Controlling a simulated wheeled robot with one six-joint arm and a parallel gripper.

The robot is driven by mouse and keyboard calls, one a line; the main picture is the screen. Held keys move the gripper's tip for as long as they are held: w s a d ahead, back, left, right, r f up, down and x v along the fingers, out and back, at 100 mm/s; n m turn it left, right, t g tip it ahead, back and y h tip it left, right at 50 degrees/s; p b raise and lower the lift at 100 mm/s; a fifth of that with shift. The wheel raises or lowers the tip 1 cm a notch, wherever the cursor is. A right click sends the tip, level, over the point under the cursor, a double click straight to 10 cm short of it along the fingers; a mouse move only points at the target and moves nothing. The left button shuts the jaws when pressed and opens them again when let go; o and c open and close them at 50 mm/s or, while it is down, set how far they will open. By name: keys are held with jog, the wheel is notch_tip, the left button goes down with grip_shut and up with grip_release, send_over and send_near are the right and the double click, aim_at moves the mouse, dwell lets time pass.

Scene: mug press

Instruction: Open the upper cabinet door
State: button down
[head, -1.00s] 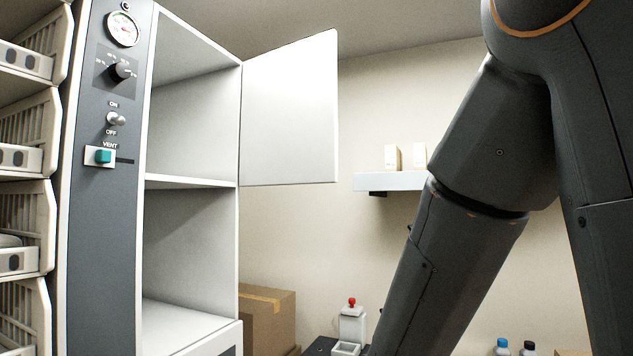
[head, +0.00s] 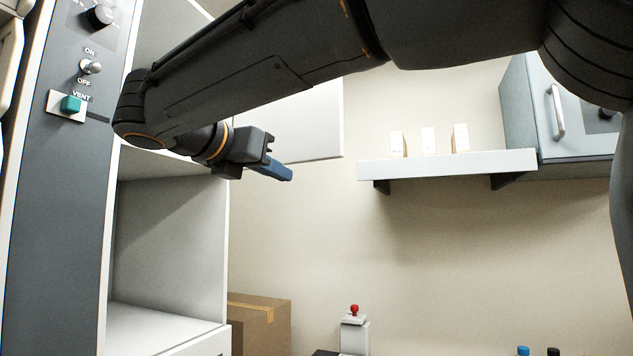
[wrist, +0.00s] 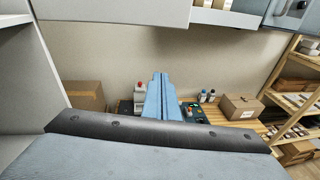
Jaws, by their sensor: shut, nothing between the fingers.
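The upper cabinet door (head: 312,125) is a white flat panel. It stands swung open to the right of the tall white cabinet (head: 170,245), and my arm hides its upper left part. In the wrist view a pale panel that looks like this door (wrist: 110,10) crosses the top left. My gripper (head: 287,174) is just below the door's lower edge in the head view, pointing right. Its blue fingers are shut and empty, and they also show together in the wrist view (wrist: 159,92). I cannot tell whether the gripper touches the door.
A grey control panel (head: 62,190) with a teal vent switch is at the left. A wall shelf (head: 445,165) with small boxes and a grey wall cabinet (head: 560,110) are at the right. A cardboard box (head: 262,318) stands low beside the cabinet. The wall between is clear.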

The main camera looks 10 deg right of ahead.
jog(key=h, duration=0.2)
send_near(327, 154)
jog(key=shift+t, duration=0.4)
jog(key=p+x, duration=0.1)
jog(key=x, duration=0.4)
jog(key=shift+w+d+f+p, duration=0.15)
jog(key=shift+d+f+p, duration=0.05)
jog(key=shift+d+p, duration=0.25)
